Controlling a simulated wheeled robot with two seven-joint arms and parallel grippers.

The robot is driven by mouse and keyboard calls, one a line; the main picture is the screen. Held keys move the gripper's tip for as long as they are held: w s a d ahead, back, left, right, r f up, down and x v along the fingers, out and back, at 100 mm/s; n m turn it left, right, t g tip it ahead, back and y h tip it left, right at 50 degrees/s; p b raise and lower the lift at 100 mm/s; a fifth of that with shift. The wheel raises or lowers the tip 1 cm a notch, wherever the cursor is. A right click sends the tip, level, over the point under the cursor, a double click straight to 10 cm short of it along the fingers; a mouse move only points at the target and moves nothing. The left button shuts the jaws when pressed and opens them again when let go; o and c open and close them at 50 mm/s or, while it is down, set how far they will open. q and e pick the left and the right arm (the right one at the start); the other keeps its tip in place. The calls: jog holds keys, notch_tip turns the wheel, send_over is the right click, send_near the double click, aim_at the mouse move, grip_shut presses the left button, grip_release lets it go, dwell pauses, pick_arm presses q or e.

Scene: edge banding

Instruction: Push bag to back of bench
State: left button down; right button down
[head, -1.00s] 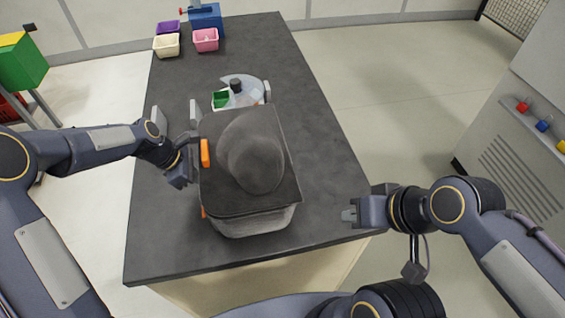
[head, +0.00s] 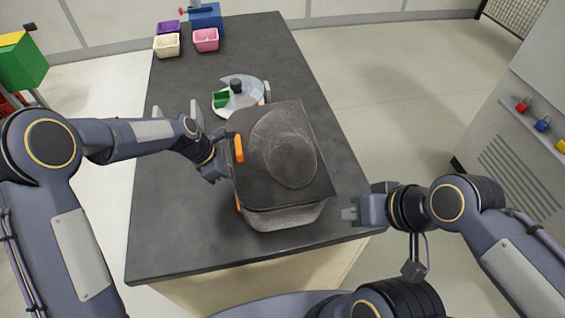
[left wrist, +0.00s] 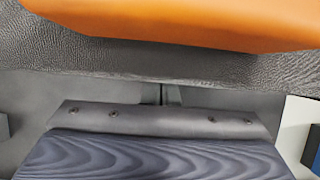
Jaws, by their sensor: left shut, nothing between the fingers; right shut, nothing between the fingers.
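The dark grey bag (head: 262,212) sits on the bench (head: 180,235) near its front right part, with a rounded bulge on top and orange parts on its left side. My left gripper (head: 222,172) is shut and empty at the bag's left side, touching it or very close. In the left wrist view, an orange part (left wrist: 190,20) of the bag and its dark textured side (left wrist: 215,65) fill the top, just ahead of the shut fingers. My right gripper (head: 347,214) is shut and empty, to the right of the bag and apart from it.
A round whitish holder (head: 250,92) with a green piece and a dark-capped item stands behind the bag. Pink (head: 206,39), cream (head: 166,45) and purple (head: 168,28) bins and a blue device (head: 207,17) stand at the far end. The bench's left part is clear.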

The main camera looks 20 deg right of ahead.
pick_arm(q)
jog(key=shift+s+d+r+p, duration=0.15)
jog(key=shift+d+p, duration=0.35)
jog(key=shift+d, duration=2.75)
jog(key=shift+s+d+f+p, duration=0.1)
jog(key=shift+d+p, duration=0.35)
jog(key=shift+d, duration=2.75)
jog(key=shift+w+a+r+p, duration=0.1)
jog(key=shift+a+r+p, duration=0.3)
jog(key=shift+a, duration=0.65)
jog(key=shift+a+r+p, duration=0.25)
jog(key=shift+a+r, duration=0.35)
jog(key=shift+a, duration=0.45)
jog(key=shift+w+a+r+p, duration=0.1)
jog(key=shift+a+r+p, duration=0.3)
jog(key=shift+a, duration=0.65)
jog(key=shift+r, duration=0.1)
